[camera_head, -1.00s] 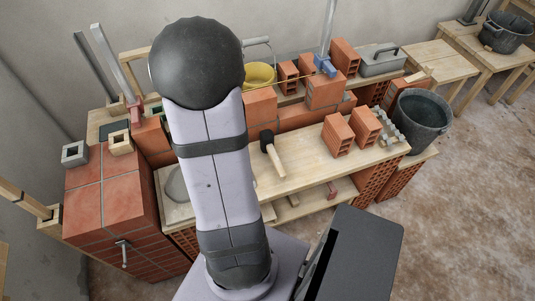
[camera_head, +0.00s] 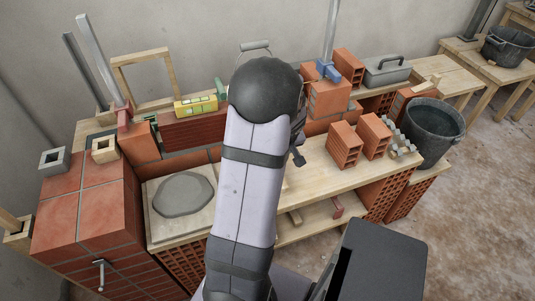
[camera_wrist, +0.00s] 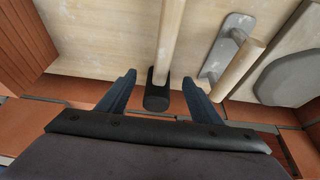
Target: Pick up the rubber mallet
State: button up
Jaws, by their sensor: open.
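The rubber mallet has a black head (camera_wrist: 157,91) and a pale wooden handle (camera_wrist: 171,38) in the wrist view. It lies on the wooden worktop, with its handle running toward the top of that view. My gripper (camera_wrist: 158,78) is open, with one finger on each side of the mallet's head and a gap visible on both sides. I cannot tell how high the fingers are above the worktop. In the head view my arm hides the mallet, and only a dark part of my gripper (camera_head: 298,152) shows beside it.
A grey tool with a wooden handle (camera_wrist: 236,66) lies right of the mallet in the wrist view. A grey mortar patch (camera_head: 184,194) is on a board at left. Hollow bricks (camera_head: 345,146) and a black bucket (camera_head: 432,130) stand at right. Brick walls back the worktop.

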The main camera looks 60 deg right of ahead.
jog(key=shift+x, duration=2.9)
jog(key=shift+c, duration=0.3)
jog(key=shift+r, duration=0.1)
jog(key=c, duration=1.2)
jog(key=shift+r, duration=0.1)
notch_tip(320, 180, up, 10)
jog(key=shift+f+p, duration=0.1)
jog(key=shift+p, duration=0.9)
